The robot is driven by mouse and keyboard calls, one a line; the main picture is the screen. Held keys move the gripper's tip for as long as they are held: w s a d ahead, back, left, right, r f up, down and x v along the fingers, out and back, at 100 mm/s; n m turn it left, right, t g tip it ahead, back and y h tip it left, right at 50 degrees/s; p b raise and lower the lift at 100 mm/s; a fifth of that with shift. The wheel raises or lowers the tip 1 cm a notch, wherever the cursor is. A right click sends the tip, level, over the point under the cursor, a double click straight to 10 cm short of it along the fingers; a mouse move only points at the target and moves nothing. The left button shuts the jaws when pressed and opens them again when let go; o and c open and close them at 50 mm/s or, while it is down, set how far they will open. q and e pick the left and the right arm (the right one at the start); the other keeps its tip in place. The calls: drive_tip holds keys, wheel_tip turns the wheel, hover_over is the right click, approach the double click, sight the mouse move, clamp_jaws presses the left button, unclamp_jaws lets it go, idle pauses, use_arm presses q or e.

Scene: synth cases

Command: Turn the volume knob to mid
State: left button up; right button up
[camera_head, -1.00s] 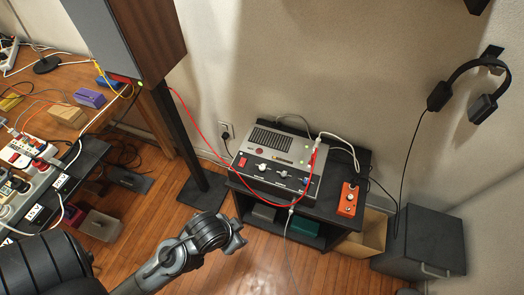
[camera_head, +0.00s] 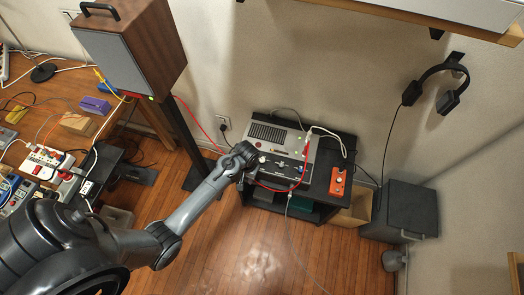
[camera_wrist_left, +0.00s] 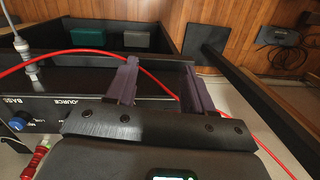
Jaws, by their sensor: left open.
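The grey amplifier (camera_head: 272,138) stands on a black shelf unit, with a row of small knobs along its dark front panel (camera_head: 284,166). I cannot read which knob is the volume one in the head view. My left gripper (camera_head: 243,172) is at the left end of this panel. In the left wrist view my left gripper (camera_wrist_left: 160,88) is open with two dark purple fingers and nothing held. That view shows part of the panel (camera_wrist_left: 90,103) with "BASS" and "SOURCE" lettering and a blue knob (camera_wrist_left: 20,122). The volume knob does not show there; my gripper body hides part of the panel.
A red cable (camera_wrist_left: 75,51) crosses behind the fingers. An orange box (camera_head: 340,181) sits right of the amplifier. A wooden speaker (camera_head: 150,50) on a stand is left, a dark cabinet (camera_head: 400,209) right. Headphones (camera_head: 437,85) hang on the wall.

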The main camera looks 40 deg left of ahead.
use_arm(q)
wheel_tip(320, 180, up, 9)
drive_tip(key=p, duration=0.3)
hover_over(262, 159)
drive_tip(key=shift+n+t+h, duration=0.4)
drive_tip(key=shift+t, duration=0.1)
wheel_tip(262, 159, down, 10)
drive_tip(key=b, duration=0.2)
drive_tip(key=shift+d+b, duration=0.1)
drive_tip(key=shift+b, duration=0.3)
use_arm(e)
drive_tip(key=shift+r, duration=0.85)
drive_tip(key=shift+d, duration=0.1)
use_arm(q)
clamp_jaws()
use_arm(e)
drive_tip(key=shift+r, duration=0.1)
use_arm(q)
drive_tip(key=shift+r, duration=0.1)
use_arm(e)
drive_tip(key=shift+r, duration=0.1)
